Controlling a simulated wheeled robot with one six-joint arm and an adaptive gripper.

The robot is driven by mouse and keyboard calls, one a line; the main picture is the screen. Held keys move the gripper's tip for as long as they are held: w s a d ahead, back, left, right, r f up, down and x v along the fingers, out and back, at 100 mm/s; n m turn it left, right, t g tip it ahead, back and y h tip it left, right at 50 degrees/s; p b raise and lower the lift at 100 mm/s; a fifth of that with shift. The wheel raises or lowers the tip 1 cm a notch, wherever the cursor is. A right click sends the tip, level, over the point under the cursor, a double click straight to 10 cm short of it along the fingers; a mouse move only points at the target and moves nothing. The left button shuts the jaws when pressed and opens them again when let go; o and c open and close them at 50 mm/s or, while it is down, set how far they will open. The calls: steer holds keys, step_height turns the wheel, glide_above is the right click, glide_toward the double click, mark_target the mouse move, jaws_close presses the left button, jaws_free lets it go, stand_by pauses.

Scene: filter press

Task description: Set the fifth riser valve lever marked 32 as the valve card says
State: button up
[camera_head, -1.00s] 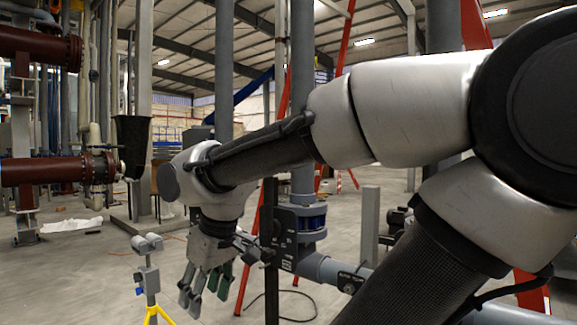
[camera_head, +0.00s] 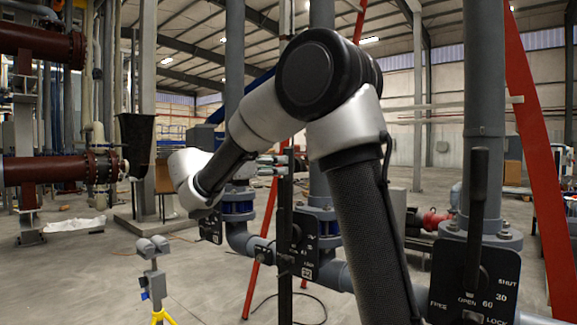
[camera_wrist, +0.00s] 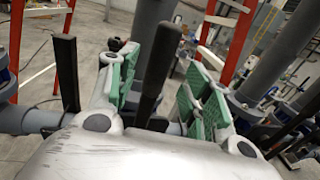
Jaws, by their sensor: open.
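My gripper (camera_wrist: 160,98) is open in the wrist view, with green pads on its fingers. A black upright lever (camera_wrist: 158,65) shows in the gap between the finger pads, with no clear contact; its foot is hidden by the gripper body. A second black lever (camera_wrist: 66,72) stands to the left, outside the fingers. Beside the bar is a black valve plate (camera_head: 303,240) with a small tag (camera_head: 306,273) that appears to read 32. I cannot tell its lever's setting.
A nearer valve plate (camera_head: 475,282), marked SHUT, 30, 60, OPEN, FREE and LOCK, carries an upright black lever (camera_head: 478,200). Grey riser pipes and red slanted legs (camera_head: 530,130) crowd the right. A grey stand (camera_head: 152,275) is at lower left.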

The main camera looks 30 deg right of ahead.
steer(key=d, duration=0.2)
steer(key=w+d, duration=0.1)
steer(key=d, duration=0.2)
steer(key=shift+w+d, duration=0.1)
steer(key=shift+d, duration=0.2)
jaws_close()
